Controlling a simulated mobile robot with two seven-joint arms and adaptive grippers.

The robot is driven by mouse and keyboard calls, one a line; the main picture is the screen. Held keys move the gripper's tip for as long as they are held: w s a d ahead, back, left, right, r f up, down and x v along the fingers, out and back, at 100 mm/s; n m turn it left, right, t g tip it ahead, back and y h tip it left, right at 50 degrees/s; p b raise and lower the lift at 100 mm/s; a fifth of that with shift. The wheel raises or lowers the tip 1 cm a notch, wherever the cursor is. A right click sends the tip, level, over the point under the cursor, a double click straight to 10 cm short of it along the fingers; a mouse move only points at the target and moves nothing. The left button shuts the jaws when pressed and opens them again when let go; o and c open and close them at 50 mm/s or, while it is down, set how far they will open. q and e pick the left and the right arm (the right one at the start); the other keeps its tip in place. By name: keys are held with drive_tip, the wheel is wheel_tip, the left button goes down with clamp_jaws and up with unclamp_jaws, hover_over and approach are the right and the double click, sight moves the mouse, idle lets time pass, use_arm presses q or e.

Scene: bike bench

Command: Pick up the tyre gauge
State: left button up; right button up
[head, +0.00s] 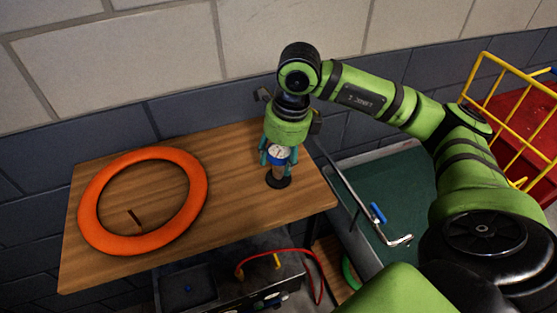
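The tyre gauge (278,154) shows a white round dial with a blue band, above a brown part and a dark round foot. It appears upright near the right end of the wooden table (235,215). My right gripper (277,159) points down over it from above, with a teal finger on each side of the dial. The fingers are very close to the gauge; I cannot tell whether they press on it. The gripper hides the top of the gauge. My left gripper is not in view.
A large orange ring (90,205) lies on the left half of the table, with a small brown piece (134,218) inside it. A green-lined tray (390,180) with a metal, blue-marked tool (378,213) is right of the table. A yellow wire basket (515,100) stands far right.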

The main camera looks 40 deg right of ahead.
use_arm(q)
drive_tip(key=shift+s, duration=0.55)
use_arm(e)
drive_tip(key=shift+c, duration=0.6)
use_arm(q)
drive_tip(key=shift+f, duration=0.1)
